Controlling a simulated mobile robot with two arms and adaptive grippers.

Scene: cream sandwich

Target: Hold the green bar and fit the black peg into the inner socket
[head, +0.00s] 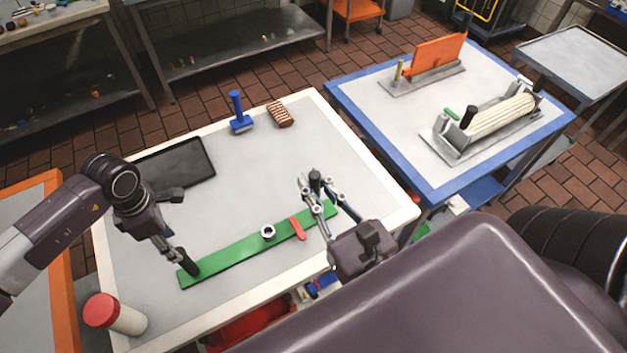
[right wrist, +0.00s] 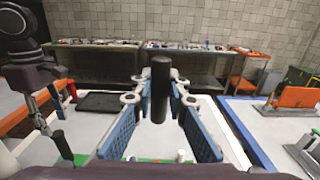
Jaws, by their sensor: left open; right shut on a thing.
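The green bar (head: 235,253) lies diagonally along the front of the white-topped table. A pale ring-shaped socket with a dark hole (head: 268,232) stands on its middle part, with a short red strip (head: 297,228) across the bar to its right. A dark upright post (head: 188,263) stands at the bar's left end. My left gripper (head: 175,250) is open at that post; whether it touches is unclear. My right gripper (head: 316,190) is shut on the black peg (head: 315,181), above the bar's right end and right of the socket. The peg also shows between the fingers in the right wrist view (right wrist: 160,90).
A dark tray (head: 180,162), a blue-handled tool (head: 238,112) and a brown striped block (head: 279,114) lie at the back. A red-capped jar (head: 122,318) stands front left. A blue-edged table (head: 437,185) with fixtures is at right. The table's middle is clear.

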